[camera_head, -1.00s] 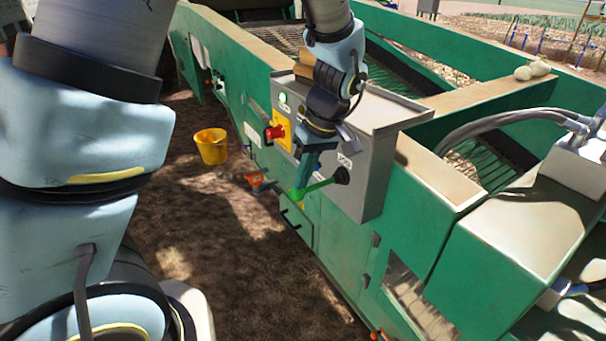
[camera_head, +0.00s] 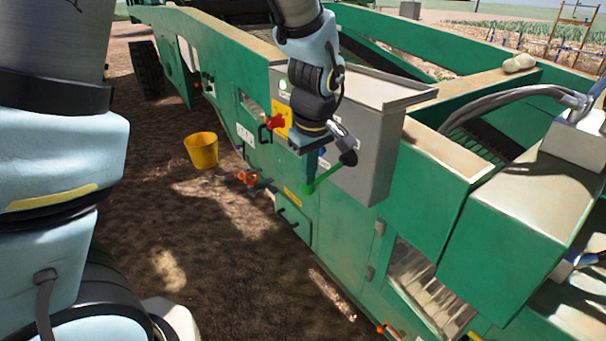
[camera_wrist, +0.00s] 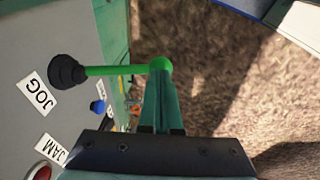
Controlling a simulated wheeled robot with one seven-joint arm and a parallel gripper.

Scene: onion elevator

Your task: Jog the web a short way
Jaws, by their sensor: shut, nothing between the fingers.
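The jog lever is a green rod (camera_head: 326,176) with a black rubber boot at its base (camera_head: 349,158), sticking out from a grey control box (camera_head: 372,150). The wrist view shows the rod (camera_wrist: 112,70) running from the boot (camera_wrist: 67,72) to a green ball end (camera_wrist: 161,66), beside a JOG label (camera_wrist: 37,95). My gripper (camera_head: 309,187) is shut and empty. Its teal fingertips, also in the wrist view (camera_wrist: 161,82), overlap the ball end in the picture; contact is hard to tell. A JAM label (camera_wrist: 51,150) and a blue button (camera_wrist: 97,107) are close by.
A red knob (camera_head: 276,122) on a yellow plate and a green lamp (camera_head: 283,86) are on the box's left part. An orange-handled valve (camera_head: 247,178) juts from the green machine below. A yellow bucket (camera_head: 201,152) stands on bare soil. Onions (camera_head: 518,63) lie on the frame.

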